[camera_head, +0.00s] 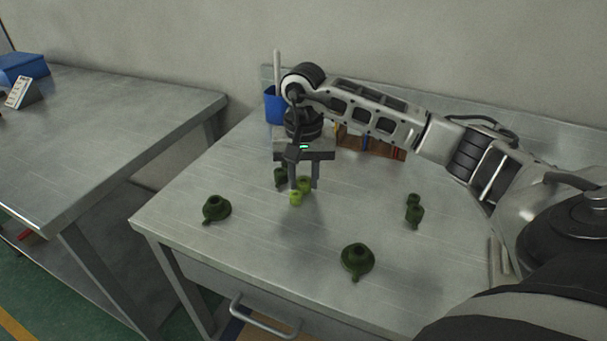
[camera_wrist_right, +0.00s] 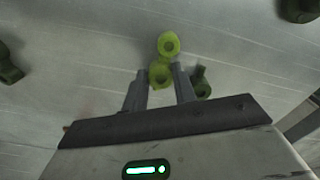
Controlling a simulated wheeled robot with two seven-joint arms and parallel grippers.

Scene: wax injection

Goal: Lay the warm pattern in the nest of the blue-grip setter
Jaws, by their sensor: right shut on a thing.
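My right gripper (camera_head: 304,184) points down over the middle of the table. It is shut on a bright yellow-green pattern (camera_head: 296,198), which has two rounded, hollow-ended parts. In the right wrist view the pattern (camera_wrist_right: 169,44) sits between the fingertips and sticks out beyond them. I cannot tell whether it touches the table. Behind my right forearm are brown pieces (camera_head: 351,139) with blue and red parts. They are mostly hidden, so I cannot make out a blue-grip setter or its nest. My left gripper is not in view.
Dark green patterns lie on the table: one at left (camera_head: 216,209), one at front (camera_head: 358,259), one at right (camera_head: 414,212). Another (camera_head: 280,177) is close beside the gripper; it also shows in the wrist view (camera_wrist_right: 201,83). A blue cup (camera_head: 273,105) stands at the back.

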